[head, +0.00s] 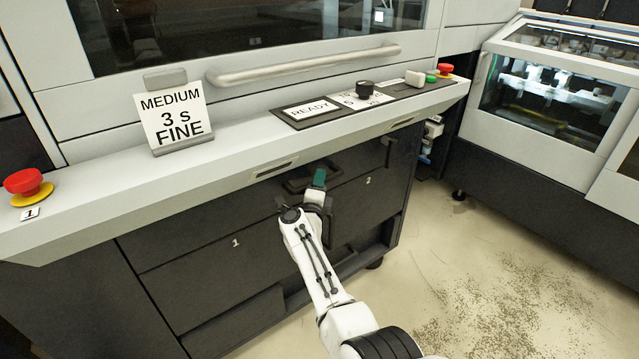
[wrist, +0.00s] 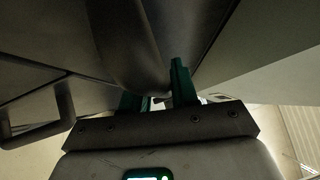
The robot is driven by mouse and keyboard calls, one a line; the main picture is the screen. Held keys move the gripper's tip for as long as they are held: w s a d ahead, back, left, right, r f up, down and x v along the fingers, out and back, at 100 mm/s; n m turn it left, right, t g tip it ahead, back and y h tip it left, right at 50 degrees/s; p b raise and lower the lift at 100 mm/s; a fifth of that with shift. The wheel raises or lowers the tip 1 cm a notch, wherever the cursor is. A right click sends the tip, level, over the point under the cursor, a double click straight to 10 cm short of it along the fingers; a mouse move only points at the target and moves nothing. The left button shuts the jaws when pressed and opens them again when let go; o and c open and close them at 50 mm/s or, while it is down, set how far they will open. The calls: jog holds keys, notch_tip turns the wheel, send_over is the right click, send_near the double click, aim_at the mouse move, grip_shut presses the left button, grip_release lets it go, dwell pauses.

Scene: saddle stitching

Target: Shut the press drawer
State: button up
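The press has dark drawer fronts under its pale ledge, marked 1 (head: 215,245) and 2 (head: 378,190). Both fronts look about flush, though my arm hides part of the area between them. My gripper (head: 319,180) is at the top of the fronts, close to a dark handle (head: 298,184). In the wrist view my gripper's green fingers (wrist: 157,95) are apart, with a dark curved part (wrist: 128,45) reaching down between them. I cannot tell whether they clamp it. Another dark loop handle (wrist: 38,125) shows at the left there.
The pale ledge (head: 235,165) overhangs the drawers close above my gripper. It carries a sign (head: 175,120), a red button (head: 24,182) and a control strip (head: 350,100). A second machine (head: 560,90) stands at the right. The floor (head: 500,260) at the right is clear but speckled.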

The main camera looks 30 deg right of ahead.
jog(key=o, duration=0.4)
jog(key=shift+w, duration=0.2)
jog(key=p+v, duration=0.4)
jog(key=v, duration=0.7)
jog(key=shift+d, duration=0.1)
